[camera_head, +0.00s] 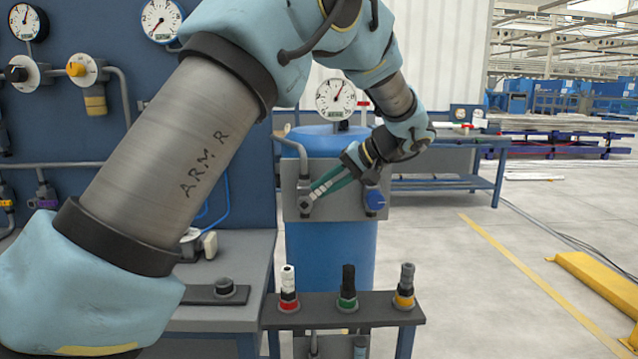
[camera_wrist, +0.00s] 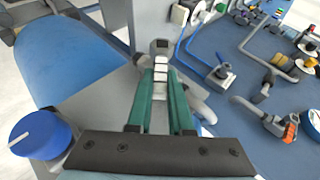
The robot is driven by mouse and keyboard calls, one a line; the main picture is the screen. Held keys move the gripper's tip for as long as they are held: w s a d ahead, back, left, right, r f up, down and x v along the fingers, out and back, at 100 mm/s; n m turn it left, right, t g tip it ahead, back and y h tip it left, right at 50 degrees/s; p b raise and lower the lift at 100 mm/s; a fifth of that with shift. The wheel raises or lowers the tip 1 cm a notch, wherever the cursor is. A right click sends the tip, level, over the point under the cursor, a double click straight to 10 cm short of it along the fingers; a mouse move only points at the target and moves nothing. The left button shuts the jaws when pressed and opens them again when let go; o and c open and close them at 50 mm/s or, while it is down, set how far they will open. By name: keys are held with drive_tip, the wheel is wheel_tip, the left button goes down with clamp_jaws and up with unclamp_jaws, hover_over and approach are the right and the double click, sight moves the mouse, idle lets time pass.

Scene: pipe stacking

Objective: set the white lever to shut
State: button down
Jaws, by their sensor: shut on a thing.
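The white lever (camera_wrist: 160,62) shows in the wrist view between the green fingers of my gripper (camera_wrist: 161,82), with a dark square fitting at its far end. My gripper is shut on the lever. In the head view my gripper (camera_head: 314,192) reaches down and left across the grey panel (camera_head: 330,211) on the front of the blue tank (camera_head: 330,258). Its fingertips are at a small grey fitting at the panel's left side. The lever itself is largely hidden by the fingers there, and its exact angle cannot be told.
A blue knob (camera_head: 375,199) sits at the panel's right, close to my wrist. A pressure gauge (camera_head: 335,97) stands above the tank. A low rack (camera_head: 335,310) with red, green and yellow-banded fittings stands in front. Open floor lies to the right.

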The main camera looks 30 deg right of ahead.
drive_tip(key=shift+s+d+f+m+t+y, duration=0.15)
drive_tip(key=shift+d+f+m+t+y, duration=0.2)
drive_tip(key=shift+f+t+y, duration=0.5)
drive_tip(key=shift+s+d+f+m+t+y, duration=0.15)
drive_tip(key=shift+d+f+m+t+y, duration=0.3)
drive_tip(key=shift+y, duration=0.7)
drive_tip(key=shift+a, duration=0.15)
drive_tip(key=c, duration=0.8)
unclamp_jaws()
drive_tip(key=b+v, duration=0.2)
drive_tip(key=v, duration=0.8)
drive_tip(key=shift+s+d+f, duration=0.1)
drive_tip(key=shift+s+d, duration=0.1)
drive_tip(key=shift+s, duration=0.15)
